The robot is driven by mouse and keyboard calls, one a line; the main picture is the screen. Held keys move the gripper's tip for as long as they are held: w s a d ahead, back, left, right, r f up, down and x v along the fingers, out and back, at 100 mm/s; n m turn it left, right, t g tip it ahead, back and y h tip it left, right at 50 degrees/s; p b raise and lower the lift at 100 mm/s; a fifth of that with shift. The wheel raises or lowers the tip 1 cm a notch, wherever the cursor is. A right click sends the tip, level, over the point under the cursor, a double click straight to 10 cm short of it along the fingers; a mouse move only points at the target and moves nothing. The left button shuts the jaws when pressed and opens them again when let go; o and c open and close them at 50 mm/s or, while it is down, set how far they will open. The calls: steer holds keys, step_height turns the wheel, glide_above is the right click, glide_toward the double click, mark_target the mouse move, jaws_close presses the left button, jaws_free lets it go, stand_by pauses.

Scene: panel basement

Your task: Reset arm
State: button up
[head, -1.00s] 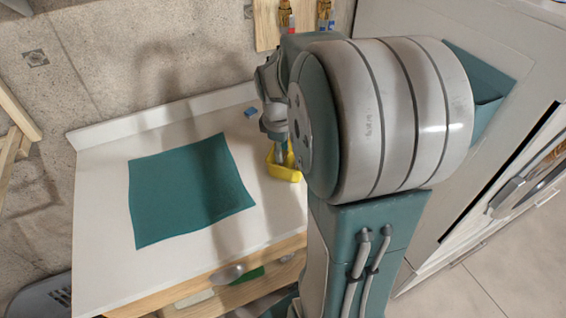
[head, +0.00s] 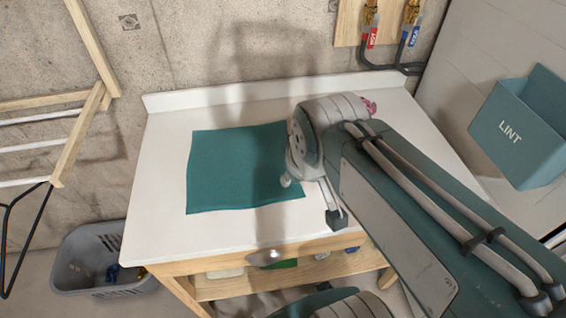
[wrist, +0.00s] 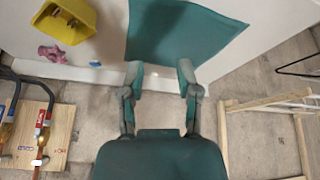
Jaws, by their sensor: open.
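My gripper (wrist: 159,76) is open and empty in the wrist view, its two fingers apart. It points toward the worktop, near the edge of a flat teal cloth (wrist: 180,30). I cannot tell the height above the worktop. In the head view my bent arm covers the right part of the worktop and hides most of the gripper. The teal cloth (head: 235,172) lies flat on the white worktop (head: 165,185), left of my arm.
The wrist view shows a yellow container (wrist: 66,22), a crumpled pink item (wrist: 53,54) and a small blue item (wrist: 95,64). A grey basket (head: 100,262) stands on the floor left. A wooden rack (head: 85,130) and a LINT bin (head: 520,130) flank the worktop.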

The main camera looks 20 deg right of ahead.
steer(key=shift+s+a+m+t, duration=0.35)
steer(key=shift+s+a, duration=0.4)
steer(key=shift+s, duration=0.25)
stand_by(0.6)
